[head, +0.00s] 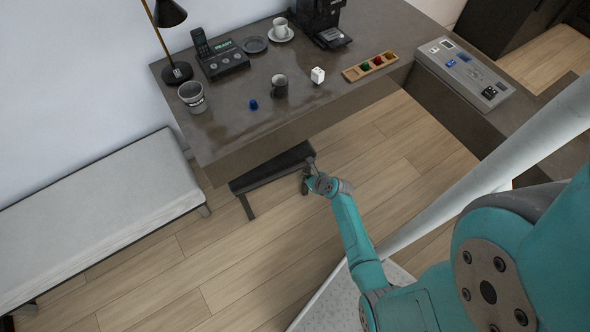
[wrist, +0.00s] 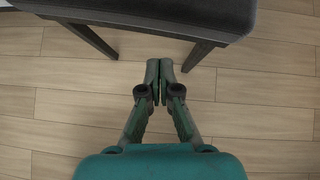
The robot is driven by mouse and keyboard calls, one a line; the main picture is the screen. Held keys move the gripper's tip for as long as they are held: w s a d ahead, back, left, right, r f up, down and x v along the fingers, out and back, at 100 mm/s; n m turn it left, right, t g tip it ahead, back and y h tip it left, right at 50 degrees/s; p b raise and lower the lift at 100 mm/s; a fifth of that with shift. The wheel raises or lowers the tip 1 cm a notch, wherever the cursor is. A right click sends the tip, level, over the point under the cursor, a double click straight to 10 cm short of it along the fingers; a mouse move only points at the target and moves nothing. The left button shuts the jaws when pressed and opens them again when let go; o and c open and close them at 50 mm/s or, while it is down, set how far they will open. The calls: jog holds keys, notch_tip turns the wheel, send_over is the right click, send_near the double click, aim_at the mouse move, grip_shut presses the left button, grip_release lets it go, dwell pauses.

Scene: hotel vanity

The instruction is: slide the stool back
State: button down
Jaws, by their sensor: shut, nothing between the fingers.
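The dark stool (head: 272,168) stands mostly under the front edge of the brown desk in the head view, with part of its seat and one leg (head: 247,206) showing. Its dark seat (wrist: 150,12) and two legs fill the top of the wrist view. My gripper (head: 306,180) is low beside the stool's right end in the head view. In the wrist view, my gripper (wrist: 159,66) is shut and empty, with its fingertips near the stool's frame between the two legs. I cannot tell whether they touch it.
The brown desk (head: 225,130) overhangs the stool. It holds a lamp (head: 178,72), a phone, cups, a coffee machine and a small wooden tray (head: 370,66). A grey bench (head: 100,205) stands at the left. The wooden floor (head: 270,255) in front is clear.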

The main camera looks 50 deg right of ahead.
aim_at(289, 163)
jog(key=shift+w+d+f, duration=0.2)
jog(key=shift+w+f, duration=0.2)
jog(key=shift+w, duration=0.6)
jog(key=shift+w+d+f, duration=0.2)
jog(key=shift+w+f, duration=0.15)
jog(key=shift+w, duration=0.7)
jog(key=shift+w+d+f, duration=0.2)
jog(key=shift+w+f, duration=0.2)
jog(key=shift+w, duration=0.6)
jog(key=shift+w, duration=0.1)
jog(key=shift+w+d+r, duration=0.1)
jog(key=shift+w+d, duration=0.05)
jog(key=shift+w, duration=0.55)
jog(key=shift+w+d, duration=0.1)
jog(key=shift+w, duration=0.55)
